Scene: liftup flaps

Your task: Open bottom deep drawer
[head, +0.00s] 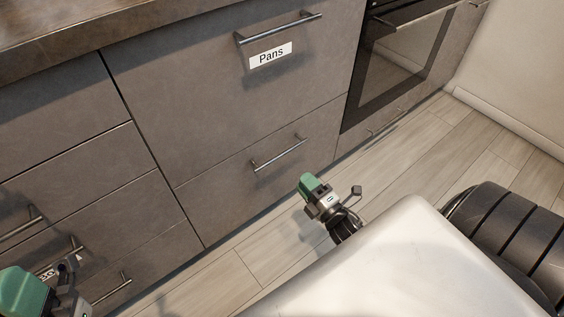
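The bottom drawer (230,192) under the drawer labelled Pans is shut, its grey front flush with the cabinet. Its bar handle (278,153) runs across the front's upper part. My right gripper (338,196), with a green part, shows to the right of and below this handle in the picture, apart from it. Its fingers are too small to read. My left gripper (66,284) is at the lower left corner, partly cut off. It overlaps a handle of the left drawer column in the picture; I cannot tell whether it touches it.
The wide Pans drawer (190,80) above is shut, with its own bar handle (278,28). A column of shut drawers (60,110) stands on the left. An oven (405,55) is to the right. Clear wooden floor (420,150) lies in front, up to a pale wall (520,70).

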